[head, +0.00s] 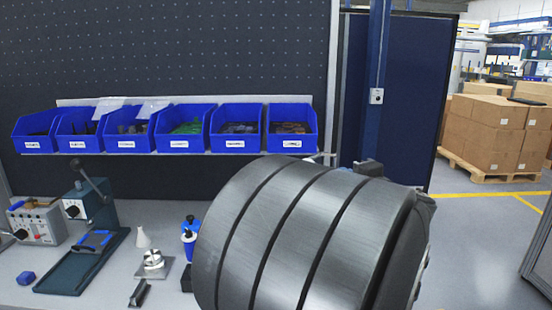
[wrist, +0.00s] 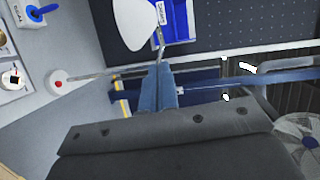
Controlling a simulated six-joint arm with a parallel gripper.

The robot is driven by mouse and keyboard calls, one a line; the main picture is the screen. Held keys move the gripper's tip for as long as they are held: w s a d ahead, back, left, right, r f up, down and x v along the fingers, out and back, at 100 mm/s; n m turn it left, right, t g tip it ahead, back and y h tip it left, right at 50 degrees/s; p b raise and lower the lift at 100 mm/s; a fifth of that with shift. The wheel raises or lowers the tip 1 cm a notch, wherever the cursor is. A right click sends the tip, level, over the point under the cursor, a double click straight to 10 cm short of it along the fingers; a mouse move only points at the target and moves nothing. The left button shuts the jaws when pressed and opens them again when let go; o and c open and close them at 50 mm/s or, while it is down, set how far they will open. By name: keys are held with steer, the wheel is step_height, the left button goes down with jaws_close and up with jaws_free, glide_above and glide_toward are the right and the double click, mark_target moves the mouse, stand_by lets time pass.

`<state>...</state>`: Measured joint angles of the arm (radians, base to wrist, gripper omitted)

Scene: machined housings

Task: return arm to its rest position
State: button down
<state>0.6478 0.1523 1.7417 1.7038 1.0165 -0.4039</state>
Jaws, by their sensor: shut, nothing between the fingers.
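My gripper (wrist: 159,72) shows in the wrist view, with its two blue-grey fingers pressed together and nothing between them. Its dark grey body fills the lower part of that view. The fingers point towards the back panel and the blue bin area, apart from any surface as far as I can tell. In the head view a large ribbed grey link of my own arm fills the lower middle and right. My gripper cannot be made out there.
Several blue bins (head: 182,130) stand on a rail before the dark pegboard (head: 200,50). On the bench (head: 80,265) are a lever press (head: 90,235), a grey control box (head: 38,224), a white cone (head: 142,238), a blue bottle (head: 190,237) and a metal part (head: 153,262). Stacked cartons (head: 490,130) stand far right.

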glide_toward(316, 158)
steer(key=w, duration=0.3)
steer(key=w+a, duration=0.2)
steer(key=w, duration=0.1)
steer(key=shift+f, duration=0.1)
steer(key=s+d+n+g+y, duration=0.1)
steer(key=s+d+n+y, duration=0.1)
steer(key=d, duration=0.7)
steer(key=s+d+n+g+y, duration=0.2)
steer(key=s+d+y, duration=0.1)
steer(key=d, duration=0.6)
steer(key=shift+s+d+r+y, duration=0.3)
steer(key=shift+s+r, duration=0.05)
steer(key=shift+s, duration=0.35)
